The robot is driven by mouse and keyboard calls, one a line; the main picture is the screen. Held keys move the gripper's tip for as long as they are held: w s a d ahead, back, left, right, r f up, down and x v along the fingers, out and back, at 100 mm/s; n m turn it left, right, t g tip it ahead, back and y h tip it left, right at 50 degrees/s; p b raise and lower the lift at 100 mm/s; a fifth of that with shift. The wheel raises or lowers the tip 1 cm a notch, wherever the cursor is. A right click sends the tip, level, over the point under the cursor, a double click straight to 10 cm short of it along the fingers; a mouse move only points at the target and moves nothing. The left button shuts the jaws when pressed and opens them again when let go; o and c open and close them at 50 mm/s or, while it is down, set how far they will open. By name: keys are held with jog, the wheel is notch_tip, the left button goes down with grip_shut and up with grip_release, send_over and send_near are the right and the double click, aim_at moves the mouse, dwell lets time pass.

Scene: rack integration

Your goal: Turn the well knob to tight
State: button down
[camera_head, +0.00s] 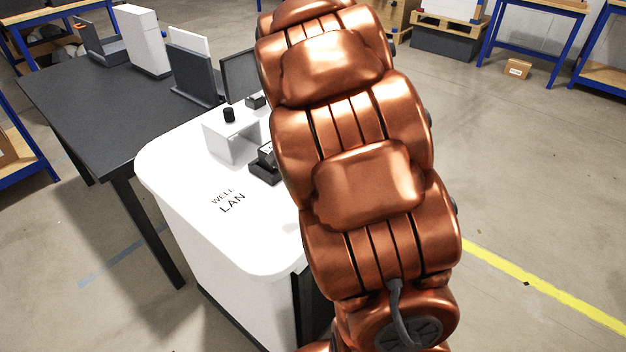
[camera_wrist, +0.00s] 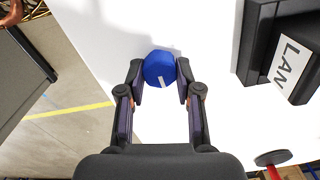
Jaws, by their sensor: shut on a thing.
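A round blue knob (camera_wrist: 158,67) with a white line mark shows at the upper middle of the wrist view. The white line points toward the lower edge of the picture, slightly right. My gripper (camera_wrist: 160,82) has one fingertip on each side of the knob and is shut on it. The knob and my gripper are hidden behind my arm in the head view. White worktop (camera_head: 175,165) carries the printed words WELL and LAN.
A dark block labelled LAN (camera_wrist: 290,66) stands right of the knob in the wrist view. A red post with a dark top (camera_wrist: 272,160) is at lower right. A dark table (camera_head: 95,110) adjoins the worktop.

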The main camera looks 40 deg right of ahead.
jog(key=c, duration=0.8)
grip_release()
notch_tip(320, 180, up, 12)
dwell(0.8)
